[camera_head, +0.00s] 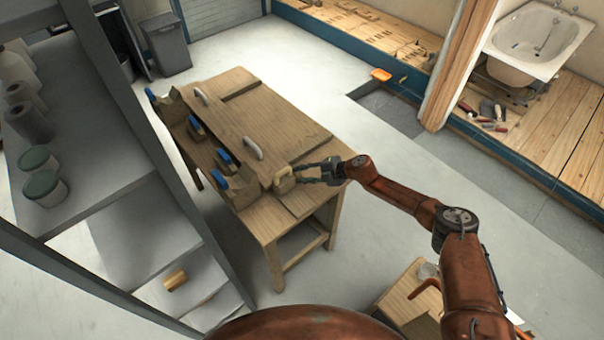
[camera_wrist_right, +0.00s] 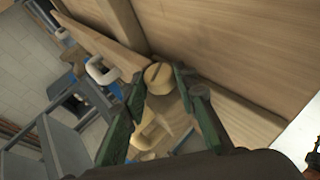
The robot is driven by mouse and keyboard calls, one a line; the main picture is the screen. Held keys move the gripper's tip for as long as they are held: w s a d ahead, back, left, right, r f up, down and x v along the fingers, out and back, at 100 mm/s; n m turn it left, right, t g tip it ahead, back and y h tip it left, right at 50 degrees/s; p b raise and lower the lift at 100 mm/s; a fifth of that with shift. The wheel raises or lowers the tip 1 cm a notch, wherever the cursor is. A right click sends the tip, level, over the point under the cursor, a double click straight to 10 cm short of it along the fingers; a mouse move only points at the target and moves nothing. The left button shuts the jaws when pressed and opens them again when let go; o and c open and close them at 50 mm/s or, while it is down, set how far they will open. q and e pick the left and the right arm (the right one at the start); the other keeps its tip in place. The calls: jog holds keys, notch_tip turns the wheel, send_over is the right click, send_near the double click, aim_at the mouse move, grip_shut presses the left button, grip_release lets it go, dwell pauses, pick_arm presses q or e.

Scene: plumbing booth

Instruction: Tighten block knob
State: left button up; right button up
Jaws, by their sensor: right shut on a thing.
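The block knob is a round, pale wooden knob (camera_wrist_right: 158,76) with a dark slot across its face, in the right wrist view. It sits between the two green fingertips of my right gripper (camera_wrist_right: 159,84), which is shut on it. In the head view, my right gripper (camera_head: 303,172) reaches in from the right to a small pale wooden block (camera_head: 284,182) at the near end of the wooden workbench (camera_head: 240,120). The fingers partly hide the knob there. My left gripper is in neither view.
Blue-handled wooden clamp blocks (camera_head: 238,182) line the bench's left side. Pale curved handles (camera_head: 253,148) stand on the bench top. A grey shelf (camera_head: 95,215) with pots rises at left. A small wooden table (camera_head: 405,300) stands at lower right.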

jog(key=o, duration=0.9)
jog(key=shift+c, duration=0.2)
jog(key=shift+r, duration=0.1)
jog(key=shift+s+d+r, duration=0.15)
jog(key=shift+d, duration=0.25)
jog(key=v, duration=1.1)
